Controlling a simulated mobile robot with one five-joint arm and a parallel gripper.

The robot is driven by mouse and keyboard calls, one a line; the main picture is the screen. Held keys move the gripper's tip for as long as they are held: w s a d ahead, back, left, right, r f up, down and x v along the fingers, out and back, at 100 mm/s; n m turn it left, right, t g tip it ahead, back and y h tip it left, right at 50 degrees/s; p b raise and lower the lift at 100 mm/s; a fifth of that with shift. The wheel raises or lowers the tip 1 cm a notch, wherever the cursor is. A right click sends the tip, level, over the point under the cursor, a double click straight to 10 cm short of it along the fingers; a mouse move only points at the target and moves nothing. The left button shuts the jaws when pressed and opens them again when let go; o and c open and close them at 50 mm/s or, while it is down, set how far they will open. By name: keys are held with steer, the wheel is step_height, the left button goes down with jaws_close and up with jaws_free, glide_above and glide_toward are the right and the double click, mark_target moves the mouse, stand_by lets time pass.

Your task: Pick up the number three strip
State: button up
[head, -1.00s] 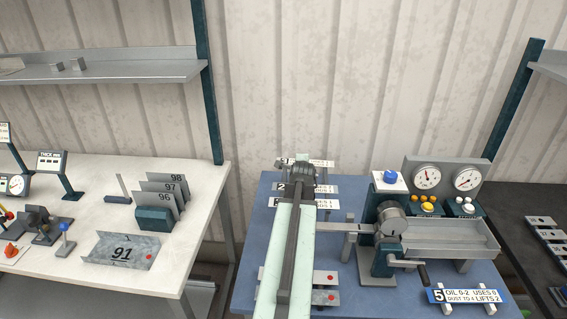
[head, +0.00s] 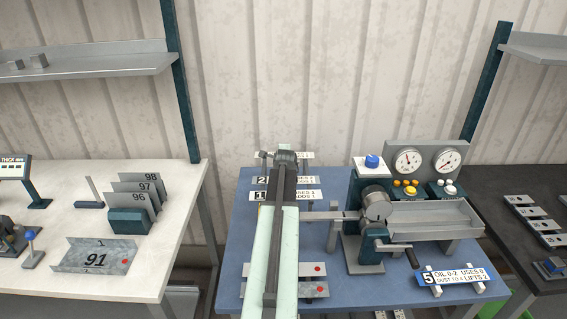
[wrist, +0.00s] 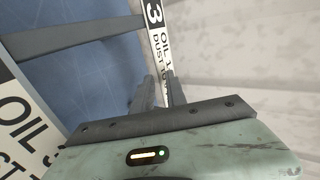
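The number three strip (wrist: 156,30) shows in the wrist view as a white strip with a black 3 block and "OIL" and "DUST" lettering. It runs down between or behind my fingers. In the head view a far white strip (head: 302,155) lies at the back of the blue table, its number hidden by my arm. My gripper (wrist: 160,92) has two dark fingers with a narrow gap, at the lower part of the strip. My gripper (head: 285,156) also shows over the far strip in the head view. I cannot tell whether the fingers touch the strip.
Strips 2 (head: 260,181) and 1 (head: 262,195) lie nearer on the blue table (head: 235,235). A crank machine (head: 365,235) with gauges stands to the right. Strip 5 (head: 450,276) rests at front right.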

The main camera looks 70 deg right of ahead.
steer(key=shift+w+d+f, duration=0.1)
steer(key=shift+d+f, duration=0.1)
steer(key=shift+d, duration=0.05)
steer(key=shift+r, duration=0.1)
steer(key=shift+c, duration=0.5)
steer(key=shift+a, duration=0.1)
jaws_close()
steer(key=shift+r, duration=0.1)
